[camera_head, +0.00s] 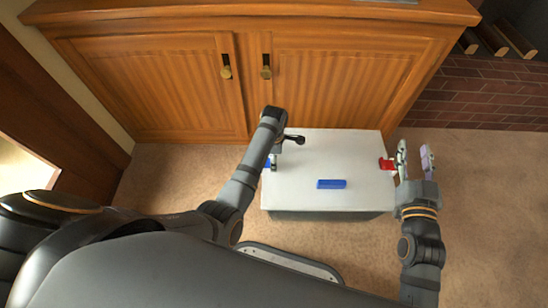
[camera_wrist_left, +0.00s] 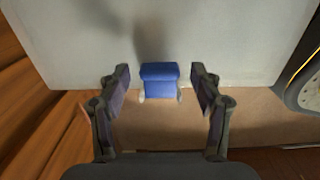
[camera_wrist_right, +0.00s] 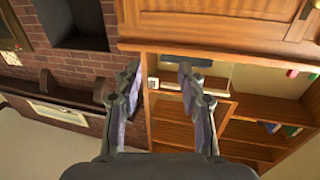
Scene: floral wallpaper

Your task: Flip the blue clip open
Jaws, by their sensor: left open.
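The blue clip (camera_wrist_left: 158,82) sits at the edge of the white box lid (camera_wrist_left: 70,40) in the left wrist view. In the head view the clip is mostly hidden by my left arm at the lid's left side. My left gripper (camera_wrist_left: 160,74) is open, with one finger on each side of the clip and a gap on both sides. I cannot tell how far above the clip the fingers are. My right gripper (camera_head: 413,150) is open and empty, just beyond the lid's right edge, beside a red clip (camera_head: 387,164).
A blue bar (camera_head: 331,184) lies on the lid (camera_head: 345,155). The box stands on the beige carpet (camera_head: 480,200). A wooden cabinet (camera_head: 150,80) stands close behind it, and a brick hearth (camera_head: 480,95) is at the back right. Carpet to the right is clear.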

